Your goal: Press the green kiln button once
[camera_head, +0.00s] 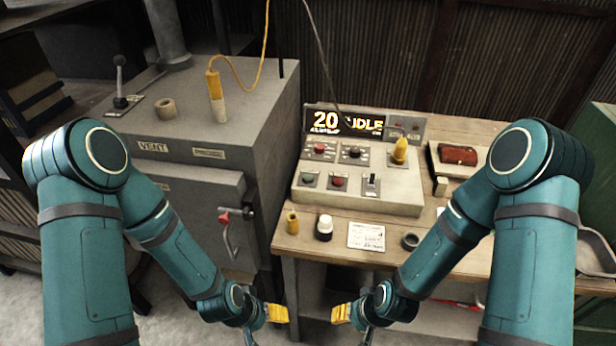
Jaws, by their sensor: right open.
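The control panel (400,193) stands on the wooden table at centre right. The green button (309,179) is at the left of its lower front row, beside a red button (338,182). The panel's display (345,122) reads 20 and IDLE. My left gripper (278,313) has yellow fingertips and is low at the bottom centre, in front of the table and well away from the button; its finger gap is not clear. My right gripper (341,314) is open and empty, a little to its right and also apart from the panel. Nothing touches the green button.
The grey kiln (190,125) with a red-knobbed handle (224,217) stands left of the table. A yellow cylinder (292,222), small bottle (324,227), paper card (366,236) and dark ring (410,241) lie along the table's front. A tray with a red item (459,156) is right.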

